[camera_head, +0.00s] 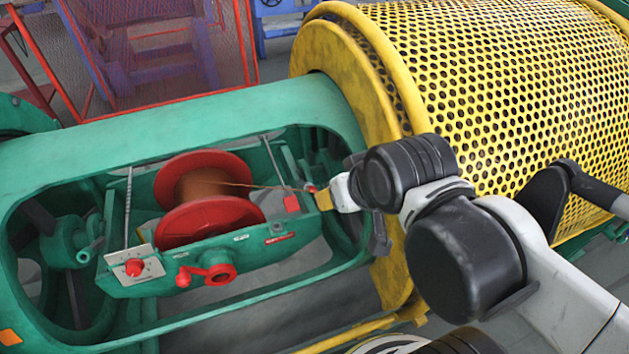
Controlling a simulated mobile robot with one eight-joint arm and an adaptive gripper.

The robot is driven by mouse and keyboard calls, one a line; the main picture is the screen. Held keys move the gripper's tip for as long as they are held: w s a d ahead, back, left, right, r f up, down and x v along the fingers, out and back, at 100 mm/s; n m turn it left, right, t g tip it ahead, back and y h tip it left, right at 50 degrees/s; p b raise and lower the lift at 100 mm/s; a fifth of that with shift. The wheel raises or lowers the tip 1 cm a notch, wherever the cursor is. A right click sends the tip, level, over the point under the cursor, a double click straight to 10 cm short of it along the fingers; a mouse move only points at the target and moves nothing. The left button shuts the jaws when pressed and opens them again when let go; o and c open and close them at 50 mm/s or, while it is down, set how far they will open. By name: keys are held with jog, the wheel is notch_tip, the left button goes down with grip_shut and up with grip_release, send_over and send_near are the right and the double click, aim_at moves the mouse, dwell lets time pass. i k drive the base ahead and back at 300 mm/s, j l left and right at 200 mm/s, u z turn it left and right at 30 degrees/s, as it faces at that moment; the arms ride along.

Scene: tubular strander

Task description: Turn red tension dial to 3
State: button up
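The red tension dial (134,267) sits on a pale square plate (150,264) at the left front corner of the green spool cradle. Marks show on the plate, but they are too small to read, so the dial's setting cannot be told. My gripper (378,236) is at the right end of the cradle, near the yellow drum's rim and well to the right of the dial. It is dark and partly hidden by my arm, so its fingers cannot be made out clearly. Nothing touches the dial.
A red-flanged spool (205,190) with copper wire sits in the cradle, its wire running right. A red crank handle (210,275) stands close right of the dial. The green frame (200,115) surrounds the cradle. A perforated yellow drum (490,85) fills the upper right.

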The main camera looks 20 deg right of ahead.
aim_at(135, 266)
jog(key=u, duration=1.4)
